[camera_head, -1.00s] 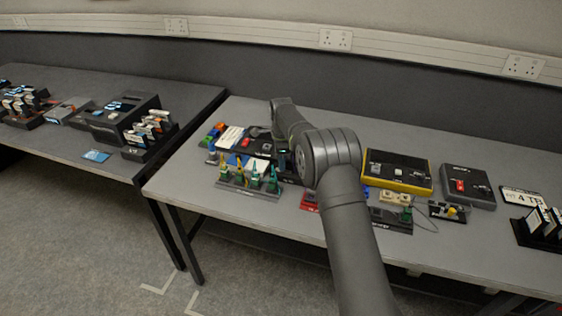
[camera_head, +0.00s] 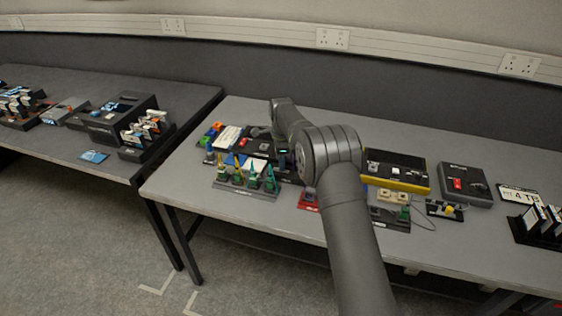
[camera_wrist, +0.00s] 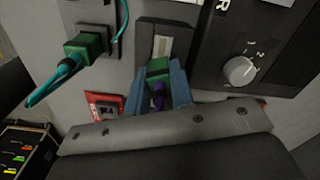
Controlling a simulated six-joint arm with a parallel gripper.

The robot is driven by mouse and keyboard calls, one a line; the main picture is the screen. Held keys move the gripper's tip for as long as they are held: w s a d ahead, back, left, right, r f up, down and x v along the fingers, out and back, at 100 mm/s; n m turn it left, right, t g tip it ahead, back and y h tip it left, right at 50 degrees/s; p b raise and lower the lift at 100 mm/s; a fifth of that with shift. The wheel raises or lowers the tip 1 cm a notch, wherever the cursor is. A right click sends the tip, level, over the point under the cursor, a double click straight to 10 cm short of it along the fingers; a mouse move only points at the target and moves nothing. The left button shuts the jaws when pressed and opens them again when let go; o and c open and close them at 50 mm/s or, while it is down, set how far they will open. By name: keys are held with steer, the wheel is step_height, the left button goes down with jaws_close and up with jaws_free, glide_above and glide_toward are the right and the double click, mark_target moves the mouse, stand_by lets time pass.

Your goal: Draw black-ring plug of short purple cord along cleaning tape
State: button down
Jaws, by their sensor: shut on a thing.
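In the wrist view, my gripper (camera_wrist: 160,84) has its blue-grey fingers shut on a green plug (camera_wrist: 158,67) with a short purple cord (camera_wrist: 158,95) running back between the fingers. A black ring on the plug is not clear in this view. Just beyond the plug's front lies a pale strip of cleaning tape (camera_wrist: 161,46) in a dark holder (camera_wrist: 152,28). I cannot tell whether the plug touches the tape. In the head view my arm hides the held plug and the tape.
A green plug with a teal cord (camera_wrist: 84,46) sits left in the wrist view. A red-framed part (camera_wrist: 103,104) lies below it. A black box with a grey knob (camera_wrist: 240,70) stands right. In the head view, a rack of coloured plugs (camera_head: 245,187) and a yellow-edged box (camera_head: 396,170) flank my arm.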

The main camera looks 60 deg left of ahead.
steer(key=shift+w+d+f, duration=0.1)
steer(key=shift+w+d, duration=0.5)
steer(key=shift+d, duration=0.1)
stand_by(0.9)
stand_by(0.3)
steer(key=shift+a+r, duration=0.1)
steer(key=shift+r, duration=2.75)
steer(key=shift+w, duration=0.1)
